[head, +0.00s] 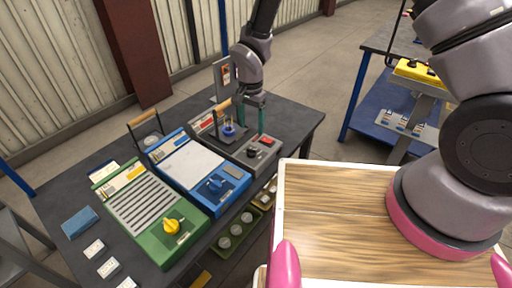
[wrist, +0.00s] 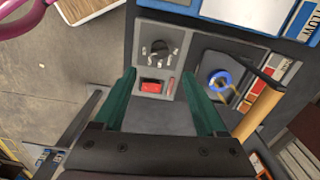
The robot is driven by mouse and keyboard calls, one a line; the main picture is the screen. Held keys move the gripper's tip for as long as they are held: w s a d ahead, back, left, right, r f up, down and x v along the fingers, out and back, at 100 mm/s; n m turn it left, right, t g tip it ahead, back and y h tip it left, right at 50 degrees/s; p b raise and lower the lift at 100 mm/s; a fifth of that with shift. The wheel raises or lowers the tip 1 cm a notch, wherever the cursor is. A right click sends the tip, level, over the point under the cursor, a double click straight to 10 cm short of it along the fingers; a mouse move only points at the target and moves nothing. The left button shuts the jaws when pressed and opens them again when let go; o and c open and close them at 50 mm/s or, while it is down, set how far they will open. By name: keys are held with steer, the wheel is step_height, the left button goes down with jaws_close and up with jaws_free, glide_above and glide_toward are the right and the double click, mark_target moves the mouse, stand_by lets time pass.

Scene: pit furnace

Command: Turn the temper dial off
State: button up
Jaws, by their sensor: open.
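Three dials show on the bench units, and I cannot read which one is labelled temper. The grey unit (head: 242,150) has a small black dial (head: 251,153) beside a red switch (head: 266,141). The blue unit has a blue dial (head: 215,184), and the green unit has a yellow dial (head: 171,227). My gripper (head: 250,123) is open and empty, pointing down over the grey unit. In the wrist view the black dial (wrist: 158,49) and red switch (wrist: 152,87) lie between and just beyond my teal fingertips (wrist: 158,70).
A blue ring (wrist: 220,81) and a wooden handle (wrist: 262,109) are beside the fingers. The dark bench (head: 292,117) is bare right of the grey unit. A blue block (head: 80,222) lies at left. A second bench with a yellow box (head: 415,72) stands at right.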

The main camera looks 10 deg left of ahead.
mark_target(252, 149)
step_height(252, 149, down, 11)
steer(key=shift+f, duration=0.1)
stand_by(0.4)
jaws_close()
